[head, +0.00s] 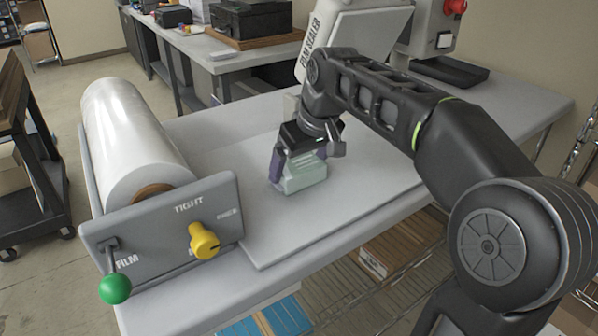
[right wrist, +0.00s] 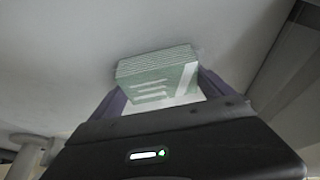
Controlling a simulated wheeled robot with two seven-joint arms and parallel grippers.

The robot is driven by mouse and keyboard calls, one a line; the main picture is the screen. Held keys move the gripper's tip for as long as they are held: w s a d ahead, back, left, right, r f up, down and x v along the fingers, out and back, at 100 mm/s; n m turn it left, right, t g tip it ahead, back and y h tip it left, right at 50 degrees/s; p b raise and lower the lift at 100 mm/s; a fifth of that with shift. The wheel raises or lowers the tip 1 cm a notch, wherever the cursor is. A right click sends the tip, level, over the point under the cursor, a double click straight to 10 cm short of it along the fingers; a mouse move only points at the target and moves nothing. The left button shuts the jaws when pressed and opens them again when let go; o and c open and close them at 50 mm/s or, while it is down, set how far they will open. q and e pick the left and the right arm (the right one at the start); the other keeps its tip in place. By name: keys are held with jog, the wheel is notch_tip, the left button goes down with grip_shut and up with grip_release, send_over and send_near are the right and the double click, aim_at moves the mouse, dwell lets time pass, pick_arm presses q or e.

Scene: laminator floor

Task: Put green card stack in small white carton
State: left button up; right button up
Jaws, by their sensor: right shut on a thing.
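The green card stack (head: 306,180) is a pale green block with white marks at the work table's middle, on or just above the pale board (head: 350,188). My right gripper (head: 299,168) is shut on it, with a purple finger on each side. The right wrist view shows the stack (right wrist: 158,80) between the fingers of the gripper (right wrist: 163,95). I cannot tell whether the stack touches the board. I cannot make out the small white carton; a pale upright shape (head: 291,106) behind the gripper is mostly hidden. My left gripper is not in view.
A white film sealer (head: 345,28) stands at the back. The board around the stack is clear.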

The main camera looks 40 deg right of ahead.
aim_at(299, 165)
notch_tip(299, 165, up, 10)
jog(key=shift+p, duration=0.7)
dwell(0.9)
